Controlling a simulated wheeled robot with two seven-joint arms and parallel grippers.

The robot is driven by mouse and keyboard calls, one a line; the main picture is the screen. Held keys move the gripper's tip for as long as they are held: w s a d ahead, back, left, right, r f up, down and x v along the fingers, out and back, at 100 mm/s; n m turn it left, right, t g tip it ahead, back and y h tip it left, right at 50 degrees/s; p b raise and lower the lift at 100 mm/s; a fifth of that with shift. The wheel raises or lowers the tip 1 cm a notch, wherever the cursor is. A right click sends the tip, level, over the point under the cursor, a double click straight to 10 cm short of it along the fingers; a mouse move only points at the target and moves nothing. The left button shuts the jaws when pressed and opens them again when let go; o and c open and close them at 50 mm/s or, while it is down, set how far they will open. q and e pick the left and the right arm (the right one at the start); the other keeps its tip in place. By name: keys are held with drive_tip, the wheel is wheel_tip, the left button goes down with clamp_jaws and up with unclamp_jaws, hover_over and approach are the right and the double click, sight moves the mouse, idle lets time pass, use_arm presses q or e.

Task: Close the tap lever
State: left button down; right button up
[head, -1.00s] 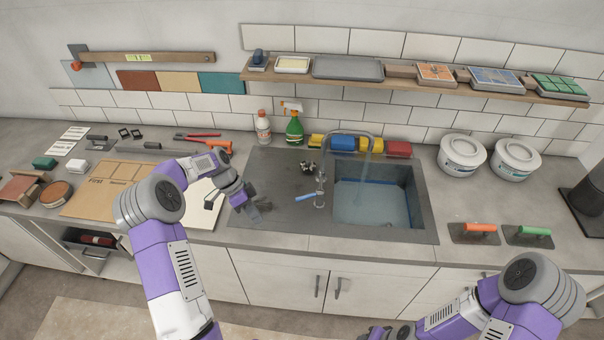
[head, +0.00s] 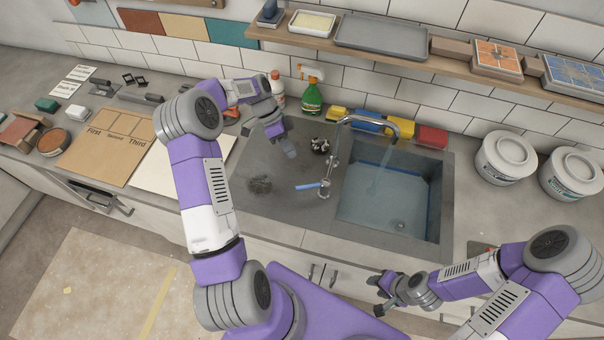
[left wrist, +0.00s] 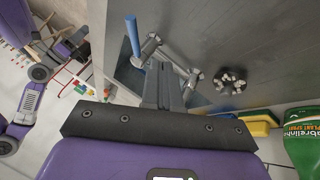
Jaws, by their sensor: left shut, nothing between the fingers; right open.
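The tap (head: 326,178) stands on the sink unit at the left edge of the basin, with a curved silver spout. Its blue lever (head: 308,186) points left in the head view. Water runs from the spout into the basin (head: 395,200). In the left wrist view the blue lever (left wrist: 132,36) shows beyond my fingers, at the upper left. My left gripper (head: 289,150) is shut and empty above the drainboard, behind and left of the lever, apart from it. My right gripper (head: 380,294) is open and empty in front of the cabinet.
A scrubber-like dark cluster (head: 319,146) sits behind the tap. A green spray bottle (head: 312,98) and coloured sponges (head: 400,128) line the wall. White tubs (head: 505,158) stand to the right.

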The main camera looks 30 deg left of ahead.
sight(312, 186)
use_arm(q)
drive_tip(key=b+x, duration=0.2)
drive_tip(key=x, duration=0.4)
drive_tip(key=shift+w+f, duration=0.15)
drive_tip(key=shift+f, duration=0.2)
drive_tip(key=shift+s+d, duration=0.95)
drive_tip(key=shift+s, duration=0.15)
drive_tip(key=shift+s+d+f+p, duration=0.15)
drive_tip(key=shift+s+d+p, duration=0.15)
drive_tip(key=shift+s+d, duration=0.05)
